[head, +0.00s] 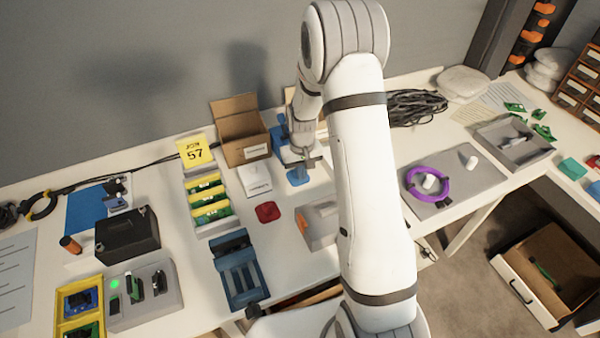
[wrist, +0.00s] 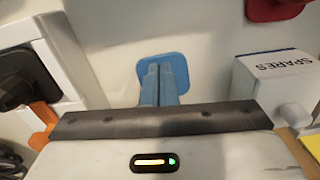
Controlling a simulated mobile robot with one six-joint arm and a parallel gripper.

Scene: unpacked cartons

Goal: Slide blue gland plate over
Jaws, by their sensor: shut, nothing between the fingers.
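The blue gland plate (head: 297,178) lies flat on the white table, under the end of my arm in the head view. In the wrist view the plate (wrist: 180,70) is a small blue rounded square around my fingertips. My gripper (wrist: 158,68) is shut and empty, its two blue-grey fingers side by side, with the tips over the middle of the plate. I cannot tell whether they touch it. In the head view my gripper (head: 299,166) points down at the plate, and its fingers are hard to tell from the plate.
A white SPARES box (wrist: 284,72) stands right of the plate in the wrist view. A red piece (head: 267,212) and a grey tray with an orange part (head: 319,226) lie nearer the front. An open carton (head: 245,150) stands behind. Bare table surrounds the plate.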

